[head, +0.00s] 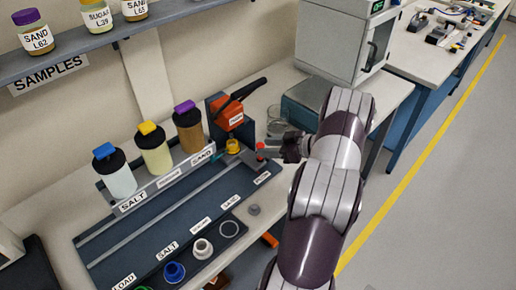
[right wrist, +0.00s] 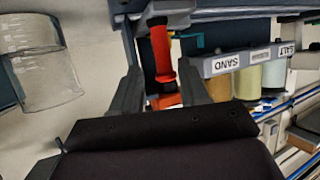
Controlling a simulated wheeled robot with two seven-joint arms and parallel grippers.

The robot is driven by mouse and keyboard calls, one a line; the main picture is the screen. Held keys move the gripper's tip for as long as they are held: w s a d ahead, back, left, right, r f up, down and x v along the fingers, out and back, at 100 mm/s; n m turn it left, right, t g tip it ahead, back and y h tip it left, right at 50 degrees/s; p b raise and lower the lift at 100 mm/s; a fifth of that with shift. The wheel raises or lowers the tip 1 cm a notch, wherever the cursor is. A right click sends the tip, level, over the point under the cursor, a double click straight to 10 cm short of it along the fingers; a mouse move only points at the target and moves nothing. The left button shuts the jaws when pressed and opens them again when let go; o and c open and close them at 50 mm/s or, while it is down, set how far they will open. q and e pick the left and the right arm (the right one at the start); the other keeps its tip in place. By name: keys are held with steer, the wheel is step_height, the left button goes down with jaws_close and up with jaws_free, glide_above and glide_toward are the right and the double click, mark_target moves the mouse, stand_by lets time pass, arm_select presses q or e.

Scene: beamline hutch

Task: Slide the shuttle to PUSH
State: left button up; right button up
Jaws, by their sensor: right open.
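The dark rail plate (head: 150,222) runs diagonally along the bench, with LOAD at its near end and the PUSH label (head: 262,178) at its far end. A dark block (head: 250,160), which looks like the shuttle, sits by the PUSH label. A red knob (head: 260,145) and a yellow ring (head: 232,146) show close by it. My right gripper (head: 272,150) is at this far end, beside the knob. In the right wrist view its fingers stand apart, with a red handle (right wrist: 160,48) seen between them. I cannot tell whether they touch it. My left gripper is out of view.
An orange press (head: 228,113) with a black lever stands behind the rail's far end. Jars of salt (head: 117,175), sugar (head: 154,152) and sand (head: 189,132) line the back. A glass beaker (head: 277,122) stands behind my gripper.

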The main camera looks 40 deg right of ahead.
steer(key=v, duration=0.8)
steer(key=shift+b, duration=0.35)
